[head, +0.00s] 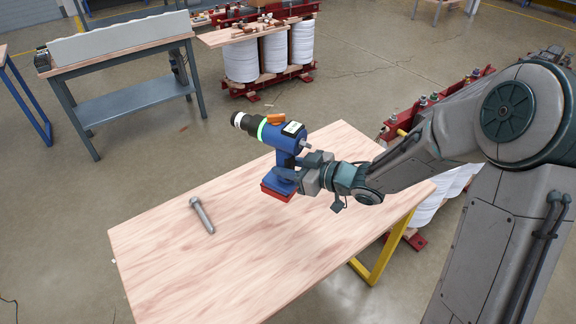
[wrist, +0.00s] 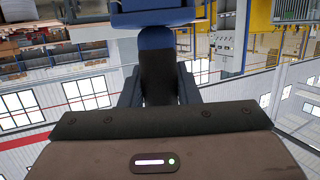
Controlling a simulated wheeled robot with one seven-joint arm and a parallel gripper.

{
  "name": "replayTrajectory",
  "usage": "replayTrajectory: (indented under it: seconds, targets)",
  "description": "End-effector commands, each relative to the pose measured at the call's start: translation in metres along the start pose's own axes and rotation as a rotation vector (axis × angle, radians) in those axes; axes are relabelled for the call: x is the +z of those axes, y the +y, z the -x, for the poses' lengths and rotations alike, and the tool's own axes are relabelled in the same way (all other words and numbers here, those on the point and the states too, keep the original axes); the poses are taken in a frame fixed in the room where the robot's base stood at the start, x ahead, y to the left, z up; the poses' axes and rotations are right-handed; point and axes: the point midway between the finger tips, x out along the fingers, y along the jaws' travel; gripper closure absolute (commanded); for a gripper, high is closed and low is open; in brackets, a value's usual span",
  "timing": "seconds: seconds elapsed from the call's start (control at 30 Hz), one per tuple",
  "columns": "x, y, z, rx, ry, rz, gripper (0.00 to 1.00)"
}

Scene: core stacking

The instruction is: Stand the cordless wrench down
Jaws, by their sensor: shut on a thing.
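The cordless wrench (head: 284,140) is blue with a black nose, a green ring, an orange part on top and a red base. My gripper (head: 300,173) is shut on its handle. The wrench is upright, nose to the left, above the far part of the wooden table (head: 240,255). I cannot tell whether its red base touches the table top. In the wrist view the blue and black handle (wrist: 158,70) stands between my fingers, and the rest of the wrench is mostly out of that view.
A grey bolt (head: 202,214) lies on the left part of the table. The table's middle and near part are bare. A workbench (head: 130,95) stands behind at the left. White coils on a red frame (head: 272,60) stand behind the table, and more stand at the right.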

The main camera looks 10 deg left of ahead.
Motion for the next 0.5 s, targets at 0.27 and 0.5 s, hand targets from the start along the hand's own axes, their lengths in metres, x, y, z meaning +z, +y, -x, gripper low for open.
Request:
replayTrajectory:
  seconds: [0.27, 0.5]
  targets:
    - [0.011, 0.000, -0.002, 0.000, 0.004, 0.002, 1.00]
    - [0.031, 0.000, -0.007, 0.000, 0.004, 0.002, 1.00]
